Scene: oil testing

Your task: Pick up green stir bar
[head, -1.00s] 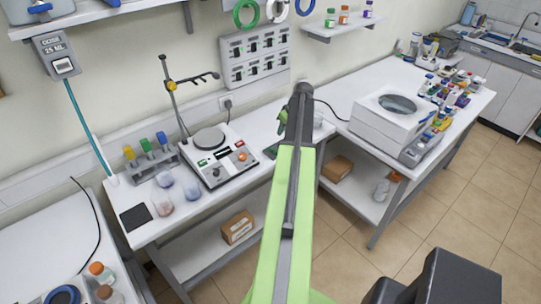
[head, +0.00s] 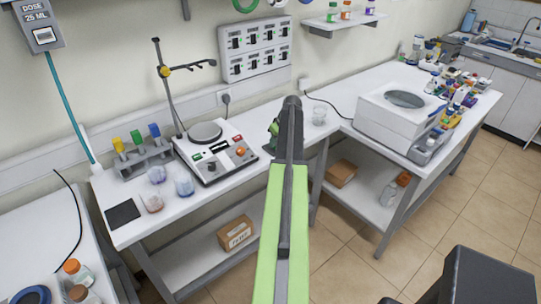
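A grey rack (head: 146,167) stands on the middle bench, left of the hotplate stirrer. It holds upright pieces with coloured tops: yellow, green (head: 136,138) and blue. The green one is in the middle; I cannot tell for sure that it is the stir bar. Another small green object (head: 273,129) on the bench is partly hidden behind my arm. My gripper (head: 291,103) is at the far end of my raised arm, right of the hotplate and well apart from the rack. Its fingers cannot be made out.
The hotplate stirrer (head: 215,153) with a clamp stand is beside the rack. Glass beakers (head: 184,187) and a dark pad (head: 122,214) lie in front. A clear beaker (head: 319,116) is right of my arm.

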